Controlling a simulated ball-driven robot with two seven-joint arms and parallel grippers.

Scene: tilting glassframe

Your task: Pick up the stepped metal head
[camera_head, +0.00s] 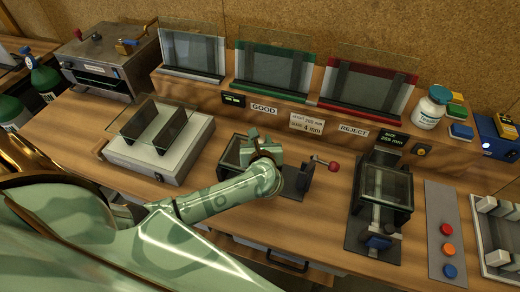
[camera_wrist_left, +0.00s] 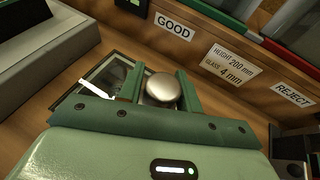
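The stepped metal head shows in the left wrist view as a smooth, rounded silvery piece (camera_wrist_left: 162,87) between the two green fingers of my left gripper (camera_wrist_left: 162,80). It nearly fills the gap between them. I cannot tell whether the fingers press on it. Its lower part is hidden behind the gripper's palm. My right gripper is not in view.
A red-knobbed lever (camera_head: 333,166) stands just right of my left gripper. A pale box with upright plates (camera_head: 185,160) is to the left. A glass-topped dark fixture (camera_head: 394,190) and a grey button panel (camera_head: 447,222) are to the right. Glass racks (camera_head: 272,88) stand behind.

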